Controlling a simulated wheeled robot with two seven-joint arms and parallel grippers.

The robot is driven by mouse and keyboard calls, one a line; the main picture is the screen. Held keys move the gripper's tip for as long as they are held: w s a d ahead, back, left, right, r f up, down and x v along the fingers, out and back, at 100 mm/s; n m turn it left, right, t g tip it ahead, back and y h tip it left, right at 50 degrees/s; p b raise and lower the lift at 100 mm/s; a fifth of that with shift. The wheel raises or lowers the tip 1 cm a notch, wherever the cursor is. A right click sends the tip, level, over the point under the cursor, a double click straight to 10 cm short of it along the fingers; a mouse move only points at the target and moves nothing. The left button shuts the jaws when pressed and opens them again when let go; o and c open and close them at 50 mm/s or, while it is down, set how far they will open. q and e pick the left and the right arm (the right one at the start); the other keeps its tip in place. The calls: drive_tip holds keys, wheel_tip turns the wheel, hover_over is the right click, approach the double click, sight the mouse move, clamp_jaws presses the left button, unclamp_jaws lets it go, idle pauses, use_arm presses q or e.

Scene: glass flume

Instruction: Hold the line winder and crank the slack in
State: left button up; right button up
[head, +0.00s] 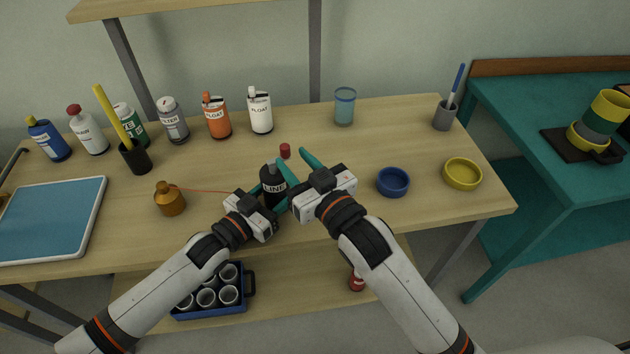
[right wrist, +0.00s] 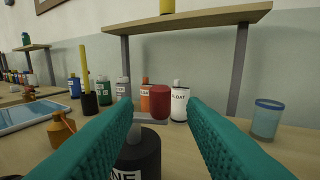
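The line winder (head: 272,188) is a dark upright canister marked LINE near the table's front edge. Its red crank knob (head: 285,151) stands off its far side. In the right wrist view the knob (right wrist: 160,102) shows between my right fingers, above the dark winder body (right wrist: 138,158). My left gripper (head: 268,194) has its teal fingers on both sides of the winder body and looks shut on it. My right gripper (head: 288,160) is open above the winder, fingers wide apart, not touching the knob. A thin red line runs from the winder to a brown-orange bottle-shaped weight (head: 170,199).
Several bottles (head: 217,115) line the back. A black cup with a yellow rod (head: 134,157) and a blue tray (head: 50,220) are left. A glass (head: 344,106), a blue bowl (head: 393,182) and a yellow bowl (head: 462,173) are right. The table between them is clear.

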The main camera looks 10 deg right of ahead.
drive_tip(key=v, duration=0.7)
drive_tip(key=shift+s+d, duration=0.2)
drive_tip(key=shift+s, duration=0.1)
use_arm(q)
drive_tip(key=o, duration=1.1)
drive_tip(key=shift+o, duration=0.2)
drive_tip(key=shift+s, duration=0.1)
